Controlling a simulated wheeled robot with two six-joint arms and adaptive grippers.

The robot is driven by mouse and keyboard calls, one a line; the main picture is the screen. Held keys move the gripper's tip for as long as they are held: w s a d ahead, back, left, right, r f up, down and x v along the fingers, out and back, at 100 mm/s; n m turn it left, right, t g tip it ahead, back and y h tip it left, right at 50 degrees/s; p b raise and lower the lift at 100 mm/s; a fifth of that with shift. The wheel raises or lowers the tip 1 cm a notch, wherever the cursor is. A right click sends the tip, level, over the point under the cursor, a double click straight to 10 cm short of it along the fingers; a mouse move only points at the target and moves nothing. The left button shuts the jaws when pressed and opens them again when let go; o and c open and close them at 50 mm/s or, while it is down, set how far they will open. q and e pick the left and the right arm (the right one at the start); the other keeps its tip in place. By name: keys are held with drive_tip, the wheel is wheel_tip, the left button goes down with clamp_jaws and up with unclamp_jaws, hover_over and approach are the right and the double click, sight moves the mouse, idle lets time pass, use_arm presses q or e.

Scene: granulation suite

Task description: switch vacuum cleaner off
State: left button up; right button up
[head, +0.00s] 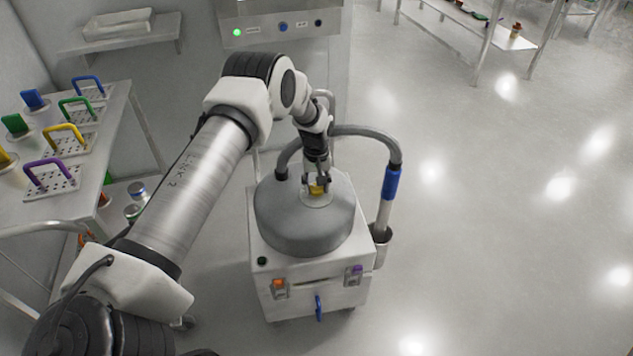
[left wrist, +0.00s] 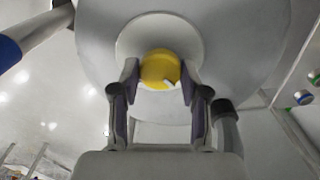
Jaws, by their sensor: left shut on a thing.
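The vacuum cleaner (head: 285,240) stands on the floor in the middle of the head view, with a grey domed top on a white square body. A yellow knob (left wrist: 160,69) with a white mark sits on a pale round plate (left wrist: 128,47) on the dome. The white mark points to the lower right in the left wrist view. My left gripper (head: 318,186) reaches down from above and is shut on the yellow knob, with one finger on either side of it. In the head view the fingers partly hide the knob. My right gripper is not in view.
A grey hose (head: 375,135) with a blue cuff (head: 390,183) arches along the cleaner's right side. A table (head: 120,110) with coloured-handled plates stands at the left. A wall panel (head: 285,27) with a green light is behind.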

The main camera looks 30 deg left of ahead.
sight(316, 187)
use_arm(q)
drive_tip(key=shift+n, duration=0.6)
drive_tip(key=shift+f, duration=0.1)
drive_tip(key=o, duration=1.1)
drive_tip(key=shift+o, duration=0.2)
wheel_tip(316, 187, up, 12)
